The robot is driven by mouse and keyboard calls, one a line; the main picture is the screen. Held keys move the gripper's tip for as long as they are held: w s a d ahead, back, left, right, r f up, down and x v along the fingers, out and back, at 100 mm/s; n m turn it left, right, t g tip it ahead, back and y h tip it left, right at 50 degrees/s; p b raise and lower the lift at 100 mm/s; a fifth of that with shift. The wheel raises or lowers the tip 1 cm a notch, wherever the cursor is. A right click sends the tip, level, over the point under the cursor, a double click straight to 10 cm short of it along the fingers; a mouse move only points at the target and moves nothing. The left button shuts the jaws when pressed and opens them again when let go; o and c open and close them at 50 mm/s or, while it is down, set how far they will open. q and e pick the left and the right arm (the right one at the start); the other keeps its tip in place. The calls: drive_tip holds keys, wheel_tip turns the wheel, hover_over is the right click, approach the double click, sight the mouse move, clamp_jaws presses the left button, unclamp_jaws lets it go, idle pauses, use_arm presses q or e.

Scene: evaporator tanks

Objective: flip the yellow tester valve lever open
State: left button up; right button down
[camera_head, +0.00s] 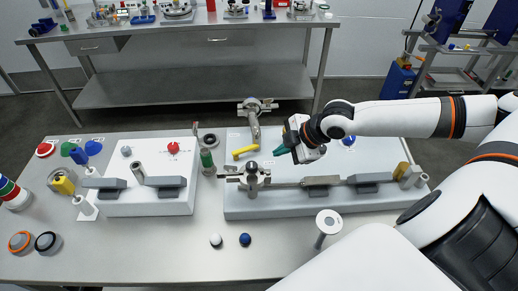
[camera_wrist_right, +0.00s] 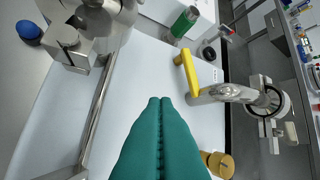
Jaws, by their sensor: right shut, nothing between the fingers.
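The yellow tester valve lever (camera_head: 245,152) sits on the white panel of the right-hand unit, beside a bent metal pipe (camera_head: 254,122). In the right wrist view the lever (camera_wrist_right: 186,73) stands beyond my fingertips, next to the metal valve body (camera_wrist_right: 222,93). My right gripper (camera_head: 278,151) has teal fingers and is just right of the lever in the head view. In the wrist view its fingers (camera_wrist_right: 160,101) are shut together and empty, apart from the lever. My left gripper is not in view.
A metal clamp post (camera_head: 252,178) with a horizontal rail stands in front of the lever. A green cylinder (camera_head: 206,158) is to the left, and a brass round part (camera_wrist_right: 221,165) lies near the fingers. Loose white and blue knobs (camera_head: 245,240) lie on the front of the table.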

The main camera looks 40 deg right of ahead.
sight(245, 152)
drive_tip(key=p+x, duration=0.1)
drive_tip(key=x, duration=0.6)
drive_tip(key=shift+w+f+p, duration=0.15)
drive_tip(key=shift+w+p, duration=0.1)
drive_tip(key=shift+p, duration=0.05)
drive_tip(key=shift+w+d+p, duration=0.15)
drive_tip(key=shift+w+p, duration=0.45)
drive_tip(key=shift+w, duration=0.6)
drive_tip(key=shift+w+d+f, duration=0.15)
drive_tip(key=shift+w+f, duration=0.05)
drive_tip(key=shift+w, duration=0.55)
drive_tip(key=shift+w+d, duration=0.3)
drive_tip(key=shift+w, duration=0.15)
drive_tip(key=shift+s, duration=0.1)
